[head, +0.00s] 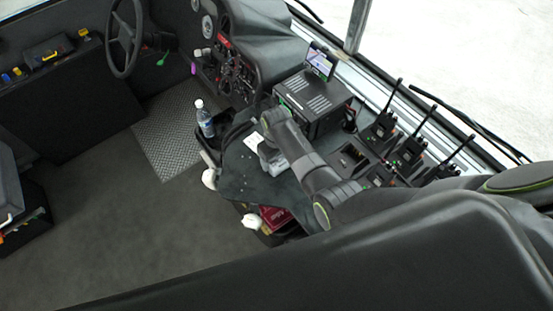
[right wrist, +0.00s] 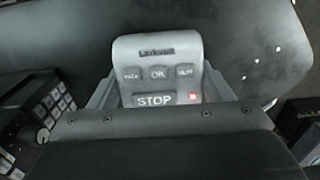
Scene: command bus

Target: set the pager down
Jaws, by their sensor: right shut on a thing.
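The pager (right wrist: 157,52) is a light grey device with a name on its top part, an OK key between two smaller keys, a STOP key and a small red light. It shows face-on in the right wrist view. My right gripper (right wrist: 158,88) is shut on it, one finger on each side. In the head view my right gripper (head: 272,162) is over the dark console top (head: 236,178). I cannot tell whether the pager touches that surface. My left gripper is not in view.
A dark box (head: 315,100) with a small screen (head: 321,62) stands behind. Several radios with antennas (head: 408,153) stand at right. The console's left part is bare.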

